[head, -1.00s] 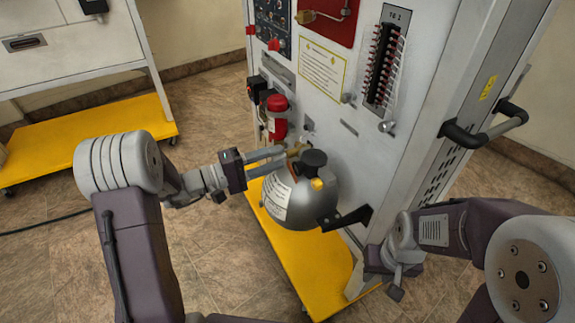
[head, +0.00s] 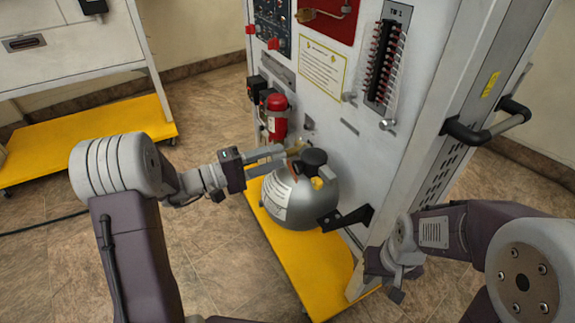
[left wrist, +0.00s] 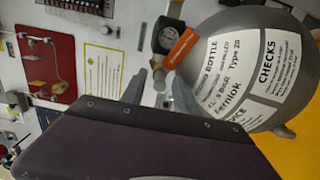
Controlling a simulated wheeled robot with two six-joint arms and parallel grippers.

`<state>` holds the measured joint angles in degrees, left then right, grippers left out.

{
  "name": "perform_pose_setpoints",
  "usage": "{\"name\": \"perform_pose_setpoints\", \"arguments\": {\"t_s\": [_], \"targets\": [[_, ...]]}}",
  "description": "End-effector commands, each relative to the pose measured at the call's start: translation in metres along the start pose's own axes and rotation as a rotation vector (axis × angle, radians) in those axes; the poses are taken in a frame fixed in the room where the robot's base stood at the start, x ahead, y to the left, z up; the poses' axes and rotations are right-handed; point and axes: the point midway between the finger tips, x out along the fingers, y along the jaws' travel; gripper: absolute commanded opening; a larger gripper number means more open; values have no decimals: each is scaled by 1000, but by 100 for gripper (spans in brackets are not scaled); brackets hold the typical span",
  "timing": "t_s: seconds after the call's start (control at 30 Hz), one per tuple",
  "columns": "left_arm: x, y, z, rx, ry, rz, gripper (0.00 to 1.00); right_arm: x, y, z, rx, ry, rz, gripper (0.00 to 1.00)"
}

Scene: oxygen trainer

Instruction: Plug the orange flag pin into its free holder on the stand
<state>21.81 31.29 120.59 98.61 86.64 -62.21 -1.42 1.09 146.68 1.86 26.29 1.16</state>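The orange flag (left wrist: 183,47) shows in the left wrist view beside the black valve top and white label of the grey bottle (left wrist: 250,60); its pin is not clear. In the head view the bottle (head: 290,208) stands in front of the stand's panel (head: 340,135). My left gripper (head: 284,158) reaches to the bottle's neck. I cannot make out the free holder. My right gripper (head: 398,283) hangs at the lower right, away from the bottle; its fingers are unclear.
A red cylinder (head: 274,116) is on the panel left of the bottle. A black handle (head: 485,125) juts from the stand's right side. The stand has a yellow base (head: 305,265). A second cart (head: 80,122) stands at the far left, with open floor between.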

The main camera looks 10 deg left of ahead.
Motion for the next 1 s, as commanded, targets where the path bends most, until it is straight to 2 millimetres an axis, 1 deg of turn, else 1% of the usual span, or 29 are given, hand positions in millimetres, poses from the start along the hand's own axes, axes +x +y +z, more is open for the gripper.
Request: {"name": "perform_pose_setpoints", "arguments": {"t_s": [0.07,0.1,0.17,0.2,0.23,0.43,1.0], "targets": [[0,0,0,0,0,0,36,0,0,0,0,0,0,32],[0,0,0,0,0,0,34,0,0,0,0,0,0,32],[0,0,0,0,0,0,17,0,0,0,0,0,0,32],[0,0,0,0,0,0,6,0,0,0,0,0,0,32],[0,0,0,0,0,0,0,0,0,0,0,0,0,32],[-2,0,0,0,1,1,0,0,0,0,0,0,0,32],[-30,1,1,1,1,1,0,6,0,1,0,0,0,32]]}}
